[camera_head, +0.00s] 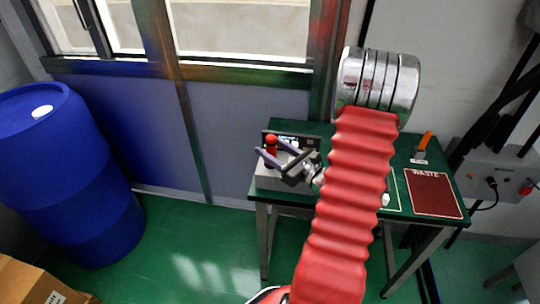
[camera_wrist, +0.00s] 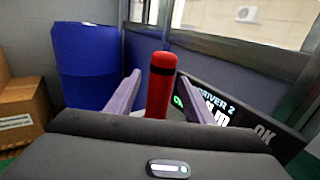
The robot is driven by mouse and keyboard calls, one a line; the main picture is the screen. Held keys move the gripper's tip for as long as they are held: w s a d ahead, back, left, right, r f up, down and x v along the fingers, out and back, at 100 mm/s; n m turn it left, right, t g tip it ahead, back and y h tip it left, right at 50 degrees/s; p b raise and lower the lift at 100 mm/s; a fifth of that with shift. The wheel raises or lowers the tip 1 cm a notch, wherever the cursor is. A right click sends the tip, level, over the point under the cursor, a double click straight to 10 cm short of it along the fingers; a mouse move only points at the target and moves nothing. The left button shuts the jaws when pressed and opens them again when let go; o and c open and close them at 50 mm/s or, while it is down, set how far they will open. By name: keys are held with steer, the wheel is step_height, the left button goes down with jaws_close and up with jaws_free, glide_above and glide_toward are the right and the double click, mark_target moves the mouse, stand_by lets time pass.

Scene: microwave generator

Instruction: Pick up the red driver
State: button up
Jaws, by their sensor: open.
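The red driver (camera_head: 271,146) stands upright at the left end of the green table, in a grey station with a small screen. In the wrist view the red driver (camera_wrist: 161,85) shows as a red cylinder with a dark band near its top. My gripper (camera_head: 279,153) is open, its purple fingers close to the driver. In the wrist view the fingers of my gripper (camera_wrist: 158,88) lie to either side of the driver, with a gap visible at the left. Its lower end is hidden behind my gripper body.
A screen reading "DRIVER 2" and "OK" (camera_wrist: 225,108) stands just right of the driver. An orange-handled tool (camera_head: 425,141) and a dark red WASTE mat (camera_head: 434,195) are on the right of the green table (camera_head: 400,160). A blue barrel (camera_head: 70,175) stands left.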

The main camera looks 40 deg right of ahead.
stand_by(0.3)
jaws_close()
stand_by(0.5)
